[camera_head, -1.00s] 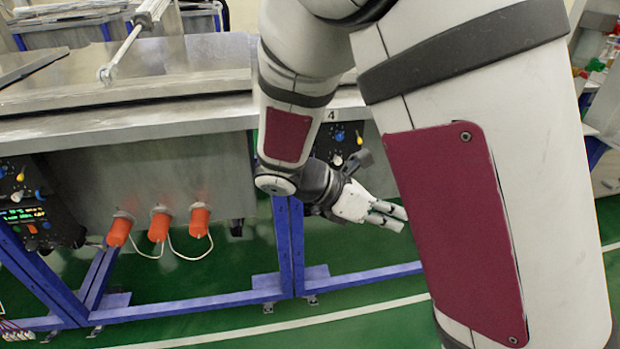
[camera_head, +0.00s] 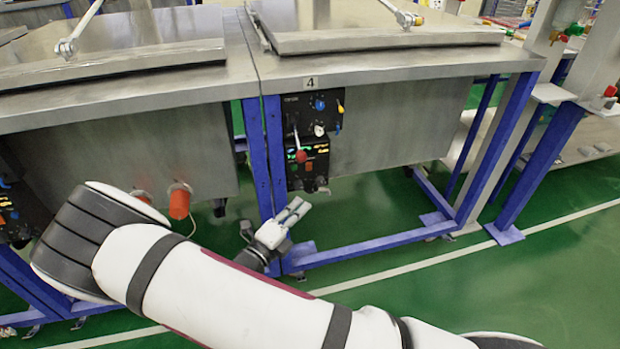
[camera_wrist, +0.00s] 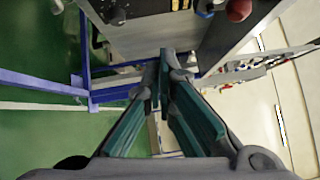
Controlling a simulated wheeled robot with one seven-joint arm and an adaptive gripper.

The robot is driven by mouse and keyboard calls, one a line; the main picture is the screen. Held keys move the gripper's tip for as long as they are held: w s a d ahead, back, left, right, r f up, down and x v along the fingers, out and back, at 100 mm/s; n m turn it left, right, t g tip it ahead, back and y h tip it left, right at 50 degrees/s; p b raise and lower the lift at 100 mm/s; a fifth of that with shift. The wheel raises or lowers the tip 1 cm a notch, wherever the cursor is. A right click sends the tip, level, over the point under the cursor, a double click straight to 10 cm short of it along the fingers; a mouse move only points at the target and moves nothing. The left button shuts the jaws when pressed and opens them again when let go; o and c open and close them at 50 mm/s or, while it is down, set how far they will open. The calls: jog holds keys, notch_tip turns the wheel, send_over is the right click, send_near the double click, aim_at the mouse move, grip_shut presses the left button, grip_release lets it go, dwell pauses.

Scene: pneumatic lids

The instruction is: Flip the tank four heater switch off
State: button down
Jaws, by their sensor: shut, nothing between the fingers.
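Tank four (camera_head: 400,125) is a steel tank with a "4" label above its black control panel (camera_head: 292,112). The panel carries a blue knob (camera_head: 319,104), a small yellow piece (camera_head: 340,107), a pale knob (camera_head: 319,130), a lever with a red ball (camera_head: 301,156) and a lit green display. I cannot tell which part is the heater switch, or its position. My gripper (camera_head: 301,207) is below the panel, apart from it, shut and empty. In the wrist view its fingers (camera_wrist: 164,72) meet at the tips. The red ball (camera_wrist: 238,10) and a dark knob (camera_wrist: 117,15) show at the top there.
A blue frame leg (camera_head: 275,160) stands left of the panel. A blue lower rail (camera_head: 370,246) runs below the tank. Orange plugs (camera_head: 179,202) hang on the neighbouring tank at left. Green floor (camera_head: 480,270) is clear at right.

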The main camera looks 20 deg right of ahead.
aim_at(309, 167)
jog(key=shift+w+a+f+n+t+y, duration=0.2)
jog(key=shift+a+f+n+t+y, duration=0.1)
jog(key=shift+a+f+n+t, duration=0.4)
jog(key=shift+w+d+r+g, duration=0.1)
jog(key=shift+d+g, duration=0.2)
jog(key=shift+d, duration=0.05)
jog(key=shift+w+a+b+x, duration=0.35)
jog(key=shift+b+x, duration=0.25)
jog(key=shift+x, duration=1.5)
jog(key=shift+w+a+b+x, duration=0.3)
jog(key=shift+b+x, duration=0.3)
jog(key=shift+x, duration=1.5)
jog(key=shift+w+a+b+x, duration=0.35)
jog(key=shift+b+x, duration=0.25)
jog(key=shift+x, duration=1.5)
jog(key=shift+r+p, duration=0.25)
jog(key=shift+p, duration=0.1)
